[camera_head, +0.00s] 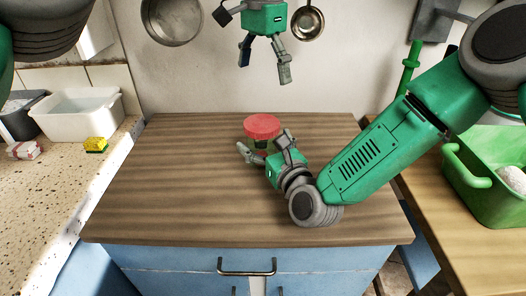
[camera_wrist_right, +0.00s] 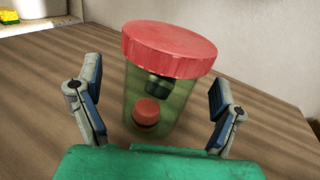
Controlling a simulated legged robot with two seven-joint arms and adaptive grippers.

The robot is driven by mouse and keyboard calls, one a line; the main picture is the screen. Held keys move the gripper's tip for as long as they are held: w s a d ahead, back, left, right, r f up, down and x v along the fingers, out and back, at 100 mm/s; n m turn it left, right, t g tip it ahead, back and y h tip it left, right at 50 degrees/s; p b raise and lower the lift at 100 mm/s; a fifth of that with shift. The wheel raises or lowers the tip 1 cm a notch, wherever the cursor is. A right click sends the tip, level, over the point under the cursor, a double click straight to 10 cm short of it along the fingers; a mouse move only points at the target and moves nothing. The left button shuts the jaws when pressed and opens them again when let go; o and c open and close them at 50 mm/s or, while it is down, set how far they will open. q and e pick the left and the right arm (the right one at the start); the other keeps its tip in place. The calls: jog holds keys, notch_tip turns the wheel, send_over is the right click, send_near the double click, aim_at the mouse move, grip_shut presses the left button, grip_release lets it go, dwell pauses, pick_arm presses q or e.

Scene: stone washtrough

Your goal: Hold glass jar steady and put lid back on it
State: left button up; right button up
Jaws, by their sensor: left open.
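A glass jar (camera_wrist_right: 137,85) with a greenish tint stands on the wooden counter. A red lid (camera_wrist_right: 170,48) rests on its top; whether it is fastened I cannot tell. A small red-capped item and a dark item show through the glass. In the head view the lid (camera_head: 262,126) hides most of the jar (camera_head: 261,144). My right gripper (camera_head: 265,147) is open, with one finger on each side of the jar and gaps visible in the right wrist view. My left gripper (camera_head: 265,68) is open and empty, high above and behind the jar, fingers pointing down.
The wooden counter (camera_head: 170,190) is otherwise clear. At left, a stone ledge holds a white basin (camera_head: 85,112) and a yellow sponge (camera_head: 96,145). A green crate (camera_head: 490,190) stands at right. Pans (camera_head: 172,20) hang on the back wall near my left gripper.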

jog(key=v, duration=1.2)
jog(key=shift+w+d, duration=0.1)
jog(key=shift+d, duration=0.05)
